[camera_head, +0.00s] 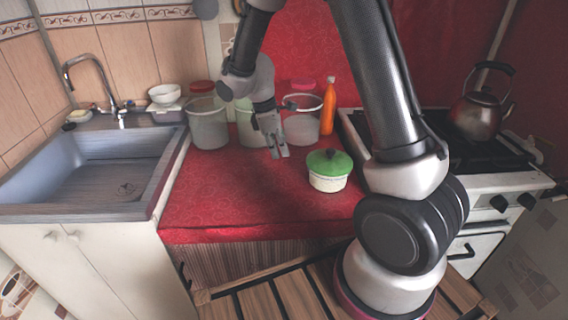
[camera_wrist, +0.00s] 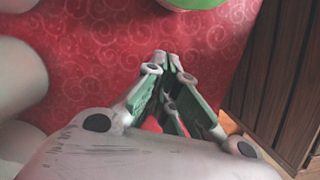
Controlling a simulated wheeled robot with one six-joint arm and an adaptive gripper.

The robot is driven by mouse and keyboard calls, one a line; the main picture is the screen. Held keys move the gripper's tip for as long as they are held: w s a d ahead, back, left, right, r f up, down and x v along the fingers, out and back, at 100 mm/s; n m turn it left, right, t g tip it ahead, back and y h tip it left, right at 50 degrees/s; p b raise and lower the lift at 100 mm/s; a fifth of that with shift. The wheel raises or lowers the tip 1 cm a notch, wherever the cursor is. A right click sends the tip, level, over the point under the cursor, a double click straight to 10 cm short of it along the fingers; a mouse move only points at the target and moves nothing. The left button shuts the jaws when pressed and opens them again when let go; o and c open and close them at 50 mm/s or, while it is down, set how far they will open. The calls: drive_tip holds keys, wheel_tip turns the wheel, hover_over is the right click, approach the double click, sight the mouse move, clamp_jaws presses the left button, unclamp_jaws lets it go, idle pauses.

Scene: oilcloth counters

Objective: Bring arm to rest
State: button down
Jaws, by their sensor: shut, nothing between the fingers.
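My gripper (camera_head: 283,152) hangs over the red oilcloth counter (camera_head: 215,205) in the head view, fingers pointing down. In the wrist view my gripper (camera_wrist: 167,57) has its fingertips together with nothing between them. The green-lidded white pot (camera_head: 329,181) stands on the counter to the right of my gripper, apart from it. A bit of its green lid also shows at the top of the wrist view (camera_wrist: 195,3). My arm reaches up from its base at the lower right and bends down to the gripper.
A sink (camera_head: 90,165) is at the left. A stove with a kettle (camera_head: 477,115) is at the right. The counter's front left is clear.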

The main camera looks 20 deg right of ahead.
drive_tip(key=s+d+r+m+t+y, duration=0.1)
drive_tip(key=s+d+r+m, duration=0.2)
drive_tip(key=s+r, duration=0.4)
drive_tip(key=s+d+r+m+t, duration=0.2)
drive_tip(key=s+r+m, duration=0.4)
drive_tip(key=s, duration=0.3)
drive_tip(key=s+d+r+m+t+y, duration=0.1)
drive_tip(key=s+d+r+m, duration=0.3)
drive_tip(key=s+r, duration=0.4)
drive_tip(key=shift+d+r+m+t+y, duration=0.3)
drive_tip(key=shift+d+r+m+t, duration=0.15)
drive_tip(key=shift+t, duration=0.25)
